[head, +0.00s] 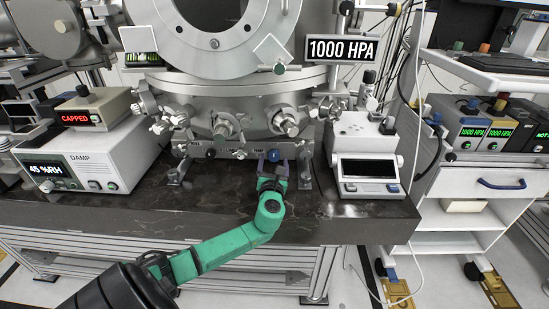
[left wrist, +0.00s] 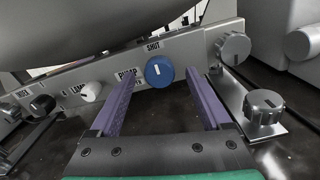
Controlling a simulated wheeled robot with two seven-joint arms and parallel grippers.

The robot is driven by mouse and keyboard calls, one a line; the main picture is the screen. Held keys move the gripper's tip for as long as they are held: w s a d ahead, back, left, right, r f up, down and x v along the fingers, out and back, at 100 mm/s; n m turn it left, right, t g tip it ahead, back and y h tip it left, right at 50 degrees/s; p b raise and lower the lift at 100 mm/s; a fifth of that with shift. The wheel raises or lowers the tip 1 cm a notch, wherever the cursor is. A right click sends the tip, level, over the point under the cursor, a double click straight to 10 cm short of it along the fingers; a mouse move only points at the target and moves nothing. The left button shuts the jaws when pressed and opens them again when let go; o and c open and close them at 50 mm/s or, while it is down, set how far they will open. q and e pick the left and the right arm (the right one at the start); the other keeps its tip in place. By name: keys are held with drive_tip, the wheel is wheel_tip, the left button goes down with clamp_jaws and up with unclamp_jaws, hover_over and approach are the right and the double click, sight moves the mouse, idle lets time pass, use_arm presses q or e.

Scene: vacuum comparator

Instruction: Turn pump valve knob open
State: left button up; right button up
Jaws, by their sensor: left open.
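The pump valve knob is a round blue knob (left wrist: 159,71) with a white pointer mark, on the grey front panel (left wrist: 192,48). The pointer stands near upright, toward the label "SHUT" above it. A "PUMP" label is at its left, partly covered by a finger. In the head view the blue knob (head: 273,155) is small, low on the chamber's front. My left gripper (left wrist: 160,95) is open and empty in front of the knob, one purple finger to each side. Whether a finger touches the knob cannot be told. It also shows in the head view (head: 275,165). My right gripper is not in view.
A white knob (left wrist: 91,91) and a black knob (left wrist: 43,104) sit left on the panel. Grey knobs (left wrist: 233,48) stand close at the right. In the head view, a white instrument (head: 368,155) stands right and a humidity box (head: 85,165) left.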

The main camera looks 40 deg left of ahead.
sight(274, 157)
use_arm(q)
drive_tip(key=shift+x, duration=1.5)
clamp_jaws()
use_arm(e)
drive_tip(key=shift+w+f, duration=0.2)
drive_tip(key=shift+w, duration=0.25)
